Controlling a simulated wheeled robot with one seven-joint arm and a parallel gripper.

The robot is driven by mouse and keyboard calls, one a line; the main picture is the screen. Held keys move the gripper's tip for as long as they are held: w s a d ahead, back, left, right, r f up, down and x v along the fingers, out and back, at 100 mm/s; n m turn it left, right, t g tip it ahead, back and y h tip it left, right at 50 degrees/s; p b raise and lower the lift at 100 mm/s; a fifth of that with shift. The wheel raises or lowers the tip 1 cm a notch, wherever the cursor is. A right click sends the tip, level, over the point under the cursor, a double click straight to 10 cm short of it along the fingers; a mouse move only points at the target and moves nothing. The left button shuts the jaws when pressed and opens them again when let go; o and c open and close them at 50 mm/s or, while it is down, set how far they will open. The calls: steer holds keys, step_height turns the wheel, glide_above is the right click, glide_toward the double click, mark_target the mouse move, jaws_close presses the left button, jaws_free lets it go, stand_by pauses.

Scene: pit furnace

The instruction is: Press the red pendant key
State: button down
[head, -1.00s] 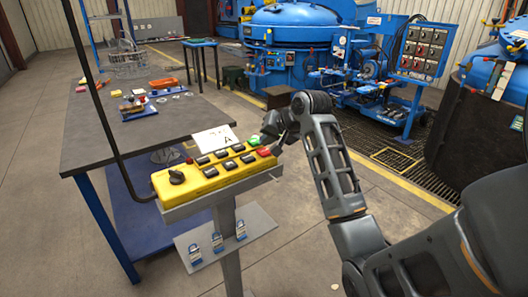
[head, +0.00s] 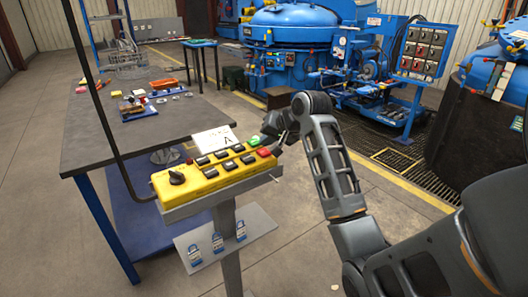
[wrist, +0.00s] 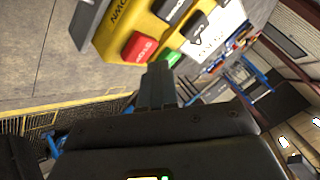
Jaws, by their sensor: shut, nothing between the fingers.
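The yellow pendant (head: 205,175) lies on a grey stand, with a black knob at its left end and several black keys along its top. The red key (head: 264,152) is at its right end, beside a green key (head: 253,141). In the wrist view the red key (wrist: 139,47) shows with white lettering, and the green key (wrist: 170,58) is partly covered by my fingers. My gripper (wrist: 160,72) is shut and empty, its tips close to the red and green keys. I cannot tell whether they touch. In the head view my gripper (head: 277,138) is at the pendant's right end.
A grey workbench (head: 125,145) with small items is behind and left. Blue padlocks (head: 218,243) hang on a plate below the pendant.

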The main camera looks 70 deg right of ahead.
mark_target(266, 152)
steer(key=shift+f, duration=0.1)
stand_by(0.6)
steer(key=shift+f, duration=0.3)
steer(key=shift+f, duration=0.5)
stand_by(0.8)
steer(key=shift+r, duration=0.1)
steer(key=shift+r+p, duration=0.8)
steer(key=shift+p, duration=0.3)
step_height(266, 152, up, 3)
steer(key=p, duration=0.3)
steer(key=shift+r, duration=1)
